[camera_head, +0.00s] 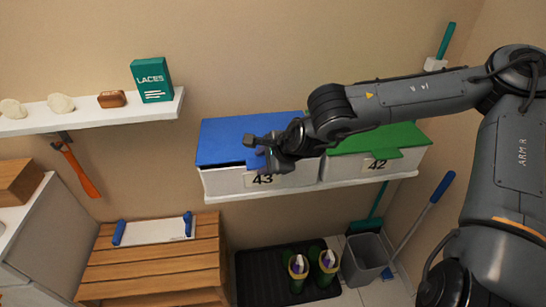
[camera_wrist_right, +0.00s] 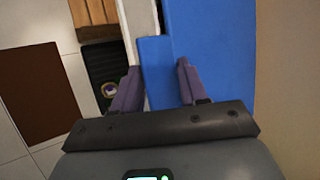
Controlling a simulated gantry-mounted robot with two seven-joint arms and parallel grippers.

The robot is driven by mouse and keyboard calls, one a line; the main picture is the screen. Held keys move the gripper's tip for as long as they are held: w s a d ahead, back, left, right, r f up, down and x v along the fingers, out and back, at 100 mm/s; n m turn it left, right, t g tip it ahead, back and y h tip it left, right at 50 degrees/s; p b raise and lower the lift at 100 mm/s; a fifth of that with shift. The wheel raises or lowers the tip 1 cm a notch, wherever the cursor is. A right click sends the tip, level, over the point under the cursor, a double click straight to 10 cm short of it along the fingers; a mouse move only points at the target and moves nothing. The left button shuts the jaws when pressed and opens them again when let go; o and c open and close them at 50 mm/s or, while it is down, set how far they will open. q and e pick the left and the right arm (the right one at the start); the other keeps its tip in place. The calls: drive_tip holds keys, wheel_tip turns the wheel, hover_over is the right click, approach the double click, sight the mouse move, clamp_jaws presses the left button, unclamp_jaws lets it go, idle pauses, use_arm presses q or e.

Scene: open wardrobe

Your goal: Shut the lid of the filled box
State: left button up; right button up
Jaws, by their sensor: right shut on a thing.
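The white box labelled 43 (camera_head: 235,182) stands on a wall shelf under a blue lid (camera_head: 222,136). A thin dark gap shows between the lid's front edge and the box, so the lid seems slightly raised at the front. My right gripper (camera_head: 262,155) is at the lid's front edge, above the number. In the right wrist view its two purple fingers (camera_wrist_right: 158,72) are on either side of the blue lid's front tab (camera_wrist_right: 155,90), shut on it. The box's contents are hidden. My left gripper is not in view.
A box with a green lid (camera_head: 400,138), labelled 42, stands close on the right. A white shelf (camera_head: 90,115) on the left holds a green laces box (camera_head: 152,80). Below are a wooden bench (camera_head: 155,262), boots on a black tray (camera_head: 260,285) and a grey bin (camera_head: 362,262).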

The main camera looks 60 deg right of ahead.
drive_tip(key=shift+s+r, duration=0.15)
drive_tip(key=shift+r, duration=0.25)
drive_tip(key=p+v, duration=0.1)
drive_tip(key=v, duration=0.8)
drive_tip(key=shift+s, duration=0.4)
drive_tip(key=shift+a, duration=0.1)
